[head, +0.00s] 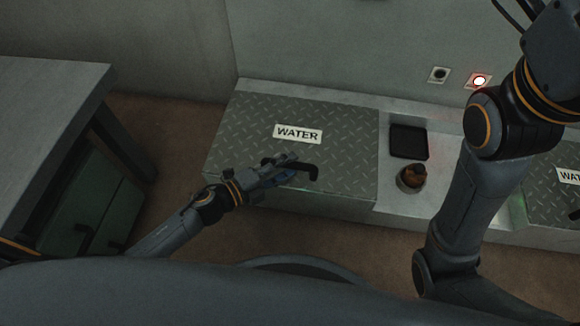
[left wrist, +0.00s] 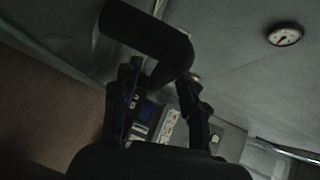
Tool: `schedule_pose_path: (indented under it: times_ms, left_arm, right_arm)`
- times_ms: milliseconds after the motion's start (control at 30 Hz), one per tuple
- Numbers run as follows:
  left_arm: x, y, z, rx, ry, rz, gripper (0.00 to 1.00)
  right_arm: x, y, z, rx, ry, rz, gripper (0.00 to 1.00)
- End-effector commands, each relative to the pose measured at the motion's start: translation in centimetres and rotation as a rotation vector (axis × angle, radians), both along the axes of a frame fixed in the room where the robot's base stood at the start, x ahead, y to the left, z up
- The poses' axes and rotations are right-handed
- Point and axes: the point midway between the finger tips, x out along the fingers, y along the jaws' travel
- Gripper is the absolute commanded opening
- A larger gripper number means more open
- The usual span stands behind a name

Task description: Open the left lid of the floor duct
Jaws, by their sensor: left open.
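The left lid (head: 335,135) of the floor duct is a grey diamond-plate panel with a white "WATER" label (head: 298,133). It lies closed and flat. Its black handle (head: 306,168) is near the front edge. My left gripper (head: 290,170) is open at the handle. In the left wrist view the dark handle (left wrist: 150,35) crosses in front of the two spread fingers (left wrist: 157,85). I cannot tell whether the handle is fully between them or touching. My right arm crosses the right side of the head view, but its gripper is outside the frame.
A second "WATER" lid (head: 555,195) is at the far right. Between the lids are a black square tray (head: 409,142) and a brown object in a round holder (head: 411,177). A desk (head: 50,100) stands left. The wall rises behind, with a red-lit button (head: 479,81).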

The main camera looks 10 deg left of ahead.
Motion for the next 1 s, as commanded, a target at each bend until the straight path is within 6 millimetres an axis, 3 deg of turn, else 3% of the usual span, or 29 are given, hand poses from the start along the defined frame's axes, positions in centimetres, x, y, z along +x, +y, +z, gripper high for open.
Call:
schedule_pose_path:
  times_ms: [433,667,1000]
  left_arm:
    - [0.89,-0.93,-0.15,-0.001,0.001,0.000,0.43]
    - [0.87,-0.91,-0.15,-0.001,0.001,0.000,0.00]
    - [0.87,-0.86,0.04,0.001,0.004,0.000,0.00]
  right_arm:
    - [-0.40,0.05,0.18,-0.001,-0.014,-0.001,0.40]
    - [-0.41,0.04,0.17,-0.001,-0.015,-0.001,0.40]
    - [-0.44,0.04,0.46,-0.001,-0.016,0.000,0.40]
